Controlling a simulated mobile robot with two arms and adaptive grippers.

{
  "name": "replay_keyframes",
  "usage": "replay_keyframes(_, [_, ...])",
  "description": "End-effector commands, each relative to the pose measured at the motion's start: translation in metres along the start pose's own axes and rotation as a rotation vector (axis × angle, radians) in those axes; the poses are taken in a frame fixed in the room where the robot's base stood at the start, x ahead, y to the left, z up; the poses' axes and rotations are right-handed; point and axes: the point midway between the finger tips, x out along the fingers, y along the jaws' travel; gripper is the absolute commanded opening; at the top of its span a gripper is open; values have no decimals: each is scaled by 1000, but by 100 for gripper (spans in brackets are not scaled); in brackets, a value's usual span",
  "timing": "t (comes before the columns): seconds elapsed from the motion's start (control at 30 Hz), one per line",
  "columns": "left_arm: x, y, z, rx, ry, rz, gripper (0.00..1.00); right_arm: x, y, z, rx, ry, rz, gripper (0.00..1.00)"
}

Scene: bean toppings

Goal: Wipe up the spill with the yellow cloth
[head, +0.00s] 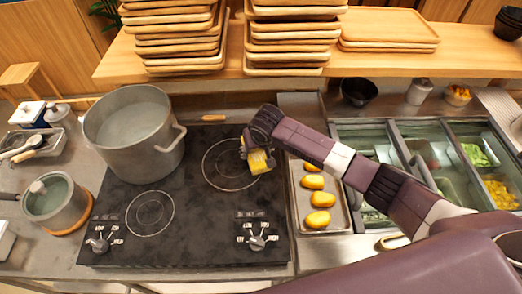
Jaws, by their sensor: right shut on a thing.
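The yellow cloth (259,161) is in the head view, over the right back ring of the black cooktop (180,225). My right gripper (246,150) is shut on the cloth, with its arm coming in from the right. The cloth hangs at or just above the cooktop; I cannot tell whether it touches. No clear spill shows; the area under the gripper and cloth is partly hidden. My left gripper is not in view.
A large metal pot (133,135) stands on the cooktop's back left. A smaller pot (57,198) sits at the left. A tray (335,215) with several yellow items lies right of the cooktop. Stacked wooden trays (293,35) stand on the shelf behind. The cooktop's front middle is clear.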

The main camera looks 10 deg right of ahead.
Motion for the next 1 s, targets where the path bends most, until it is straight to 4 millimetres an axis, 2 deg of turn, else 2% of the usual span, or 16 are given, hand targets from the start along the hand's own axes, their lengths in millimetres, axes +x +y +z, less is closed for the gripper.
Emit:
replay_keyframes(0.4, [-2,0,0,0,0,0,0,0,1,2,0,-3,-1,21])
replay_keyframes(1.0, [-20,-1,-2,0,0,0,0,-3,36,10,1,-5,3,21])
